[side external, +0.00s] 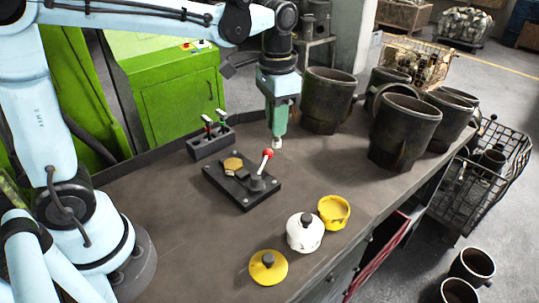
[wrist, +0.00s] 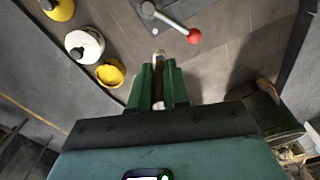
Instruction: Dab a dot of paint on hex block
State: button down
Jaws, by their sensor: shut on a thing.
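The hex block (side external: 233,164) is a brass-coloured hexagonal piece on a dark fixture plate (side external: 243,199) with a red-knobbed lever (side external: 266,160). My green gripper (side external: 278,122) points down to the right of the plate, apart from it. It is shut on a slim pale-tipped tool (side external: 277,143), whose tip also shows between the fingers in the wrist view (wrist: 158,57). A white pot with a dark knob (side external: 304,235), an open yellow cup (side external: 334,212) and a yellow lid-like piece (side external: 268,269) stand near the front. The hex block is out of the wrist view.
Several large dark mug-like vessels (side external: 403,130) crowd the right side of the bench. Bench top between the plate and pots is clear. A wire basket (side external: 492,165) stands beyond the right edge.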

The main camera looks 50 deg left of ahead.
jog(key=w+d+f, duration=0.2)
jog(key=d, duration=1.3)
jog(key=shift+w+d+f, duration=0.1)
jog(key=shift+f, duration=1.45)
jog(key=shift+w+f, duration=0.1)
jog(key=shift+f, duration=1.4)
jog(key=shift+f, duration=0.6)
notch_tip(320, 180, up, 7)
